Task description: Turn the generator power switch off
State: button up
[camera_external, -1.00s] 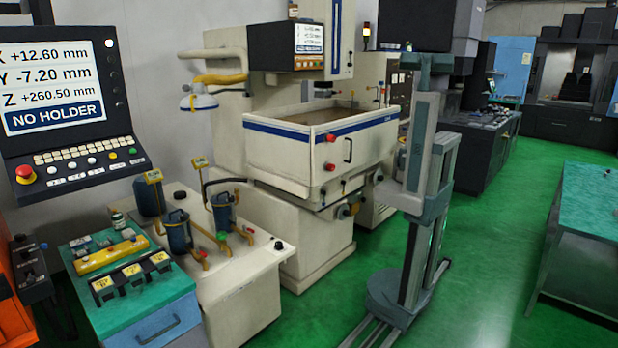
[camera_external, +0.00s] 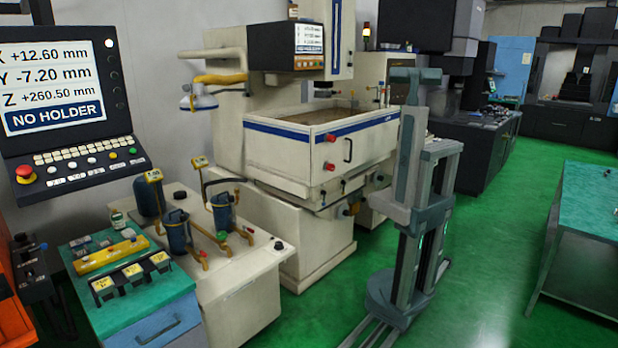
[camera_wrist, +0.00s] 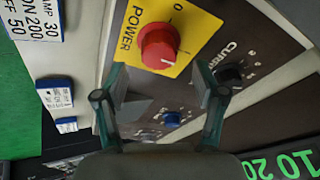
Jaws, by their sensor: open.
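The power switch is a round red knob (camera_wrist: 159,47) on a yellow plate (camera_wrist: 133,48) marked POWER, in the wrist view. A 0 is printed above the knob, and a small white mark shows on its lower side, away from the 0. My gripper (camera_wrist: 163,85) is open and empty, its two fingers spread below the knob in the picture. The knob lies just beyond the fingertips, between their lines; I see no finger around it, and contact cannot be told. In the external view my gripper and the knob cannot be made out.
On the same dark panel are a black CURRENT knob (camera_wrist: 232,73) and a blue knob (camera_wrist: 172,118), close to my fingers. White labels (camera_wrist: 55,94) sit at the left. Green digits (camera_wrist: 285,165) show at the lower right. The erosion machine's tank (camera_external: 285,150) stands beside my column.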

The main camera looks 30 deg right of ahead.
jog(key=shift+p+x, duration=0.55)
jog(key=shift+x, duration=2)
jog(key=c, duration=1.1)
